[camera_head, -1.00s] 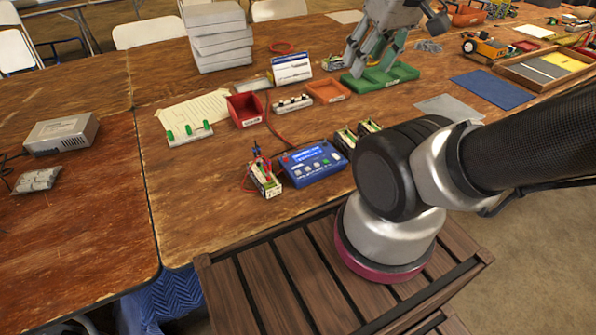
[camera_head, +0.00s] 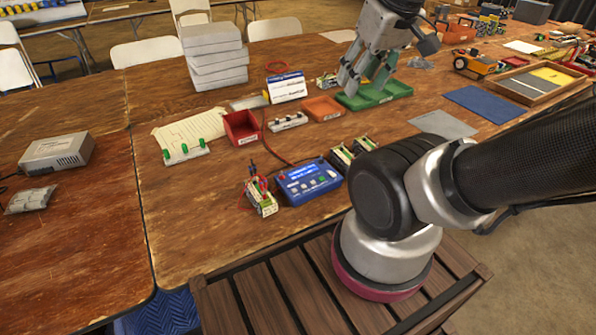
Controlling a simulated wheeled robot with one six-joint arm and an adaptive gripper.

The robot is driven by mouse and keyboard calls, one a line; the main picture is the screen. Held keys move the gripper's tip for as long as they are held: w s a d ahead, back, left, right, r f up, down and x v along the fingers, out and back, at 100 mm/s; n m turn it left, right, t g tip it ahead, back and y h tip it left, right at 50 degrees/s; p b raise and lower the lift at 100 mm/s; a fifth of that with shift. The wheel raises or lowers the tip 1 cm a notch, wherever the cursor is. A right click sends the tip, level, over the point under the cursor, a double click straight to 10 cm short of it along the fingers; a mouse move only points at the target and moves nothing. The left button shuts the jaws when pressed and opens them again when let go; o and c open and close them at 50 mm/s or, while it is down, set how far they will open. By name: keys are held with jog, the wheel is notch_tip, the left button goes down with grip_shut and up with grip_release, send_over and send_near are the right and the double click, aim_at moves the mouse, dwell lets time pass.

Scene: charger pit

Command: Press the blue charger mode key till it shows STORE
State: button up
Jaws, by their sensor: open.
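The blue charger (camera_head: 311,183) lies on the wooden table near its front edge, with a lit blue display and a row of small keys along its lower face. The display text is too small to read. A battery pack with red wires (camera_head: 261,196) stands just left of it. My arm hides part of the table right of the charger.
A red bin (camera_head: 241,127), an orange tray (camera_head: 323,108) and a white-and-blue card (camera_head: 287,87) stand behind the charger. More battery packs (camera_head: 354,150) sit at its right. Stacked grey boxes (camera_head: 214,55) stand farther back.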

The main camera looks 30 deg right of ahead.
jog(key=shift+c, duration=0.2)
grip_shut()
dwell(1.1)
